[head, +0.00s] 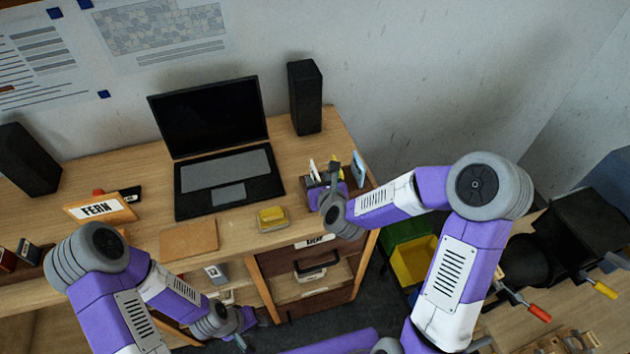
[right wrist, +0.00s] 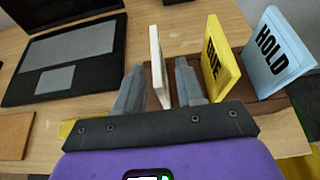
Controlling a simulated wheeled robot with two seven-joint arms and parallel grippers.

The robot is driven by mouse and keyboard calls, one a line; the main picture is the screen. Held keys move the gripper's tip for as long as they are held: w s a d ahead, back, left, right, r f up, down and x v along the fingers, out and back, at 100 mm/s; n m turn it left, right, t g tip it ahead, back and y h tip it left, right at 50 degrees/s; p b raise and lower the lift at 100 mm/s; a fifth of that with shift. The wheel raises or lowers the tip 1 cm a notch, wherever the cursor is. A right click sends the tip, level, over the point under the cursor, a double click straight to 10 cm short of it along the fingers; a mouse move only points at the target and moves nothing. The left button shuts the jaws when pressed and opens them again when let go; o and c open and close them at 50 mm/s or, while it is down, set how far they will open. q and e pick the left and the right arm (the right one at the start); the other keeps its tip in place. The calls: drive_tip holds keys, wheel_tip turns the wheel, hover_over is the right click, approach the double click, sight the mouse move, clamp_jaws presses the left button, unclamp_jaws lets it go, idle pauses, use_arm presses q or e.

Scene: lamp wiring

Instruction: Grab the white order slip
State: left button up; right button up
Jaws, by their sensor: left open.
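The white order slip (right wrist: 157,62) stands upright and edge-on in a brown holder in the right wrist view. My right gripper (right wrist: 158,85) is open, with one finger on each side of the slip and a visible gap to each finger. The slip's face is turned away and cannot be read. In the head view, my right gripper (head: 327,176) is over the holder at the desk's right end and partly hides it. My left gripper (head: 240,326) is open and low, in front of the desk, away from the slip.
A yellow "DUE" card (right wrist: 219,60) and a light blue "HOLD" card (right wrist: 272,52) stand close to the right of my right gripper. A laptop (head: 222,180), a yellow sponge-like block (head: 272,214) and a black speaker (head: 305,97) are nearby on the desk.

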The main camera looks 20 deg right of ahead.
drive_tip(key=shift+x, duration=1.55)
clamp_jaws()
drive_tip(key=shift+r, duration=0.15)
